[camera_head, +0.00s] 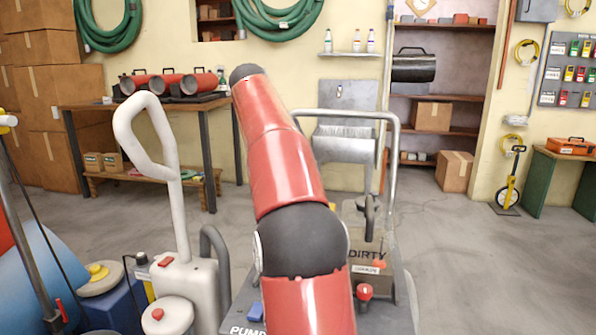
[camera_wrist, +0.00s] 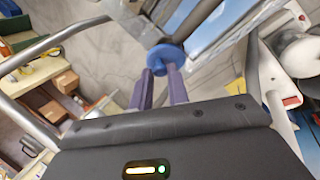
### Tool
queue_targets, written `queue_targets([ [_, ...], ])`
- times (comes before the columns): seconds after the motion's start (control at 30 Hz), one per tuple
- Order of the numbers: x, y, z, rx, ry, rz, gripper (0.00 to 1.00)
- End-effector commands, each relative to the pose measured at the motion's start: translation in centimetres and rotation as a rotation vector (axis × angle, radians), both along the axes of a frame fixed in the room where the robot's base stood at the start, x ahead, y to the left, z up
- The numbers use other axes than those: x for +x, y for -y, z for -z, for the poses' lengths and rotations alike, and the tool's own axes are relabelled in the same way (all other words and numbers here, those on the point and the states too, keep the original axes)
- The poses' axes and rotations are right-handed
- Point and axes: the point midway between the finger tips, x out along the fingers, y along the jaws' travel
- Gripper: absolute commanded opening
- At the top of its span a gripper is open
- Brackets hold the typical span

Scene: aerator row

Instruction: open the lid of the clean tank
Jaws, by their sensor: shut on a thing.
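In the wrist view my gripper (camera_wrist: 163,72) is shut on a round blue knob (camera_wrist: 167,56), with its two fingers at the knob's near edge. A grey bar and a shiny bluish panel lie just beyond the knob. I cannot tell whether the part that carries the knob is raised or closed. In the head view my red arm hides my gripper and the middle of the machine. No label for the clean tank shows; a tank marked DIRTY (camera_head: 367,254) is right of my arm.
The machine has a grey tubular handle (camera_head: 396,190) and red knobs (camera_head: 365,291). A workbench (camera_head: 150,105) stands behind. The floor at right (camera_head: 480,260) is clear.

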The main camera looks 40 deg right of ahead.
Motion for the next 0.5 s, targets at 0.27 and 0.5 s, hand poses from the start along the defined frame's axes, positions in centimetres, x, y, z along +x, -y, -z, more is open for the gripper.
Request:
queue_targets([
  [0.27, 1.6, -1.4, 0.1, -0.169, -0.203, -0.003, 0.0],
  [0.5, 2.6, -2.2, 0.3, -0.299, -0.356, -0.001, 0.0],
])
